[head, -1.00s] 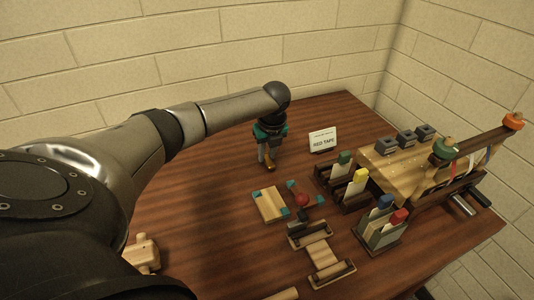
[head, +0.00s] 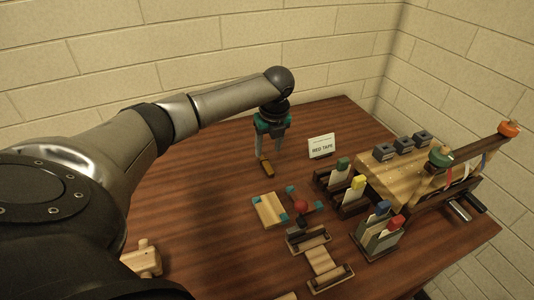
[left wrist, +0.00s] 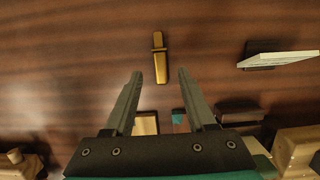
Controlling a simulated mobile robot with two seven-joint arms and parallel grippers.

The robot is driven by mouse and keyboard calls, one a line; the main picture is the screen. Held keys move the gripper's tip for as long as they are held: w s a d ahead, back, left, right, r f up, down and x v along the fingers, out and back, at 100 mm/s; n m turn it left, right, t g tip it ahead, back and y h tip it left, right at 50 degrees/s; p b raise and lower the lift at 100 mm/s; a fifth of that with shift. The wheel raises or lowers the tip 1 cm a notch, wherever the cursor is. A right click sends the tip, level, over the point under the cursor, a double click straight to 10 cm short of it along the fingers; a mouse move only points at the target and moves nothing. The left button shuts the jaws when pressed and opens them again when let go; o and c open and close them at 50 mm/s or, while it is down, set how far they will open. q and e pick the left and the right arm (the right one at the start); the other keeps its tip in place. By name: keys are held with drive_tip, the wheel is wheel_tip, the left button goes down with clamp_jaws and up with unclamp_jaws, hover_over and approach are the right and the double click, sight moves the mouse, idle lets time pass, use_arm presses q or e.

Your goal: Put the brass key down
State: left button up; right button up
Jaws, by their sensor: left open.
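The brass key (head: 266,168) lies on the dark wood table (head: 205,185) in the head view. In the left wrist view the key (left wrist: 160,58) lies beyond the fingertips, roughly centred between them. My left gripper (head: 272,150) is open and empty, above the table just behind and beside the key. Its two spread fingers (left wrist: 158,76) show in the left wrist view, apart from the key. My right gripper is in neither view.
A sign reading RED TAPE (head: 321,145) stands right of the gripper. A wooden block with teal corners (head: 269,210), a red knob (head: 300,206) and holders with coloured-topped cards (head: 380,235) lie in front. Table left of the key is clear.

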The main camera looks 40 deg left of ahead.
sight(270, 170)
use_arm(q)
drive_tip(key=p+v, duration=0.1)
drive_tip(key=v, duration=0.5)
